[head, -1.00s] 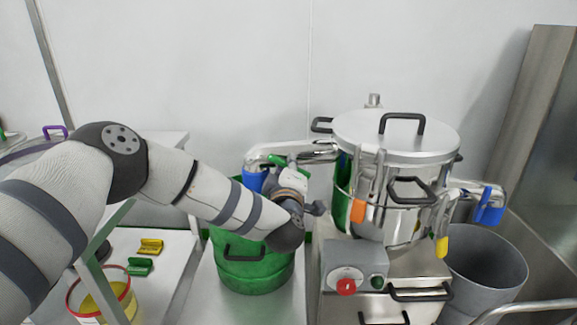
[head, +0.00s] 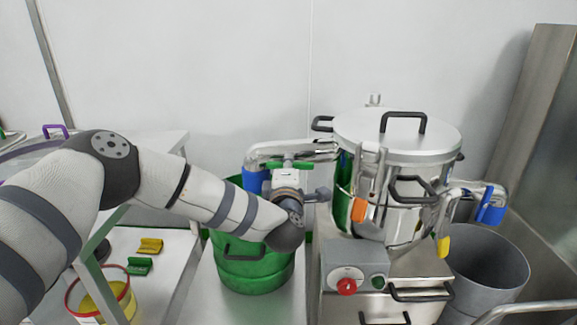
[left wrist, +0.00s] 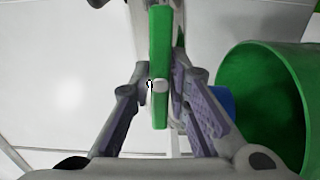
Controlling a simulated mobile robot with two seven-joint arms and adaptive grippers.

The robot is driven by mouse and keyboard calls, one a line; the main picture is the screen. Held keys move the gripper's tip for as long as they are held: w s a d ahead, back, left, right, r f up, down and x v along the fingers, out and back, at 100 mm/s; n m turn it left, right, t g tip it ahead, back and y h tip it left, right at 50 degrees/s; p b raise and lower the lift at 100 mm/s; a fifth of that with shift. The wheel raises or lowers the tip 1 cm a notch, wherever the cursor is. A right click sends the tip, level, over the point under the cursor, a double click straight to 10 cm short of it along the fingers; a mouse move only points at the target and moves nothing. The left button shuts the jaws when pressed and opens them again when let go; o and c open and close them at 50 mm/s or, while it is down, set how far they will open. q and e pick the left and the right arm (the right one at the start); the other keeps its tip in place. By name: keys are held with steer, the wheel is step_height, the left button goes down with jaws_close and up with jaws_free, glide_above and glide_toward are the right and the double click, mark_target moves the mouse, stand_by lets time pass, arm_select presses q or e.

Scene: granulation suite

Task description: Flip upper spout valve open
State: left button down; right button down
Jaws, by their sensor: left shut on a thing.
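The upper spout (head: 292,147) is a silver pipe coming off the left of the steel vessel, with a blue sleeve (head: 252,183) at its down-turned end. Its valve has a green handle (head: 290,165), which shows as a long green bar in the left wrist view (left wrist: 160,45). My left gripper (head: 287,177) is just below the pipe. In the left wrist view my left gripper (left wrist: 159,82) has a finger on each side of the green handle and is shut on it. The valve body is mostly hidden behind my gripper. My right gripper is not in view.
The lidded steel vessel (head: 395,140) stands on a cabinet with a red knob (head: 346,287). A green bin (head: 254,275) sits under the upper spout. A grey bin (head: 490,265) stands at right under another blue-sleeved spout (head: 491,207). The white wall behind is clear.

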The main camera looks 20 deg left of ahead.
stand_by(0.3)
arm_select(q)
steer(key=c, duration=1.5)
jaws_free()
steer(key=shift+c, duration=0.2)
steer(key=v, duration=1.2)
